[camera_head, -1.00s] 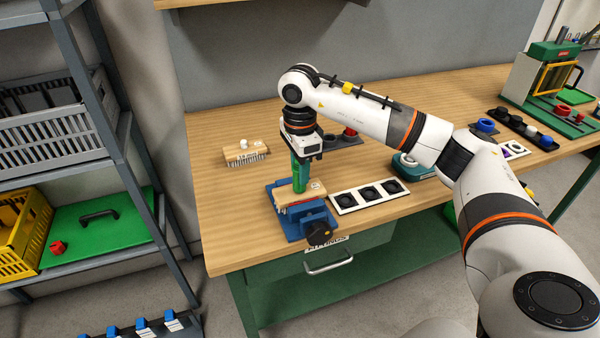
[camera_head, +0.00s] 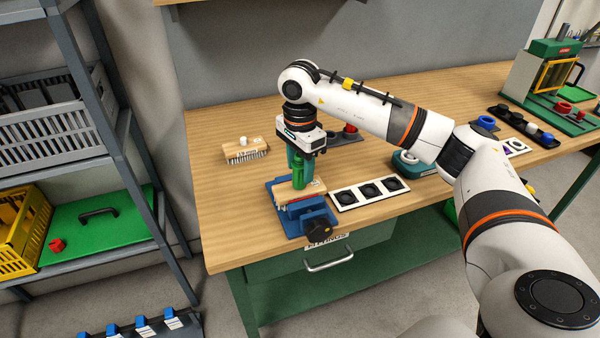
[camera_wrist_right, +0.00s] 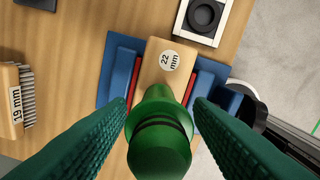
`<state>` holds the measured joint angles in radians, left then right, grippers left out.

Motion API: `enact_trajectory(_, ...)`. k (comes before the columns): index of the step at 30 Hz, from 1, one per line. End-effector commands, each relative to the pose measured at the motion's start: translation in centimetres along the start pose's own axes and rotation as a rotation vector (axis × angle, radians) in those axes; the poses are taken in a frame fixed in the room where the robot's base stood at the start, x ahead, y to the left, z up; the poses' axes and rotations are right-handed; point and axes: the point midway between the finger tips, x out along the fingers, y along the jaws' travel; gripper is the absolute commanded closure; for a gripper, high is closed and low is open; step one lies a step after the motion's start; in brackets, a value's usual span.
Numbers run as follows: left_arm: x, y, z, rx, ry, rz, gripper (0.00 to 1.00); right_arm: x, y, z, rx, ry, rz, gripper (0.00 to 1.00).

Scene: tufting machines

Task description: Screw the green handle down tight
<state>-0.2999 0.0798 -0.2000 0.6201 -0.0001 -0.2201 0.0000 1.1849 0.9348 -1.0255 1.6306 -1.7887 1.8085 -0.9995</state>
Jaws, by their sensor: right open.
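The green handle (camera_head: 299,180) stands upright on the light wooden brush block (camera_head: 316,188), which is held in the blue vise (camera_head: 287,222). In the right wrist view the handle (camera_wrist_right: 160,145) is seen from above, with a dark ring around it, and the block (camera_wrist_right: 153,62) carries a "22 mm" label. My right gripper (camera_wrist_right: 161,104) is open, with one green finger on each side of the handle and gaps visible between. The handle's threaded joint with the block is hidden. My left gripper is not in view.
Another brush block (camera_head: 246,151), labelled "19 mm", lies at the back left. A white-framed tray of black rings (camera_head: 369,191) is right of the vise. The vise's black knob (camera_head: 319,230) juts over the table's front edge. Bare wood lies left of the vise.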

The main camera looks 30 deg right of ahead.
Motion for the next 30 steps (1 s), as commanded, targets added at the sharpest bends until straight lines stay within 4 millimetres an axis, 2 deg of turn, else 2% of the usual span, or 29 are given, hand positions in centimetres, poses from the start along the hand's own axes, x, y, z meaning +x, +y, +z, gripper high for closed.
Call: enact_trajectory(30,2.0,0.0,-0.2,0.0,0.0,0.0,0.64,0.0,0.0,0.0,-1.122,0.0,0.001,0.53)
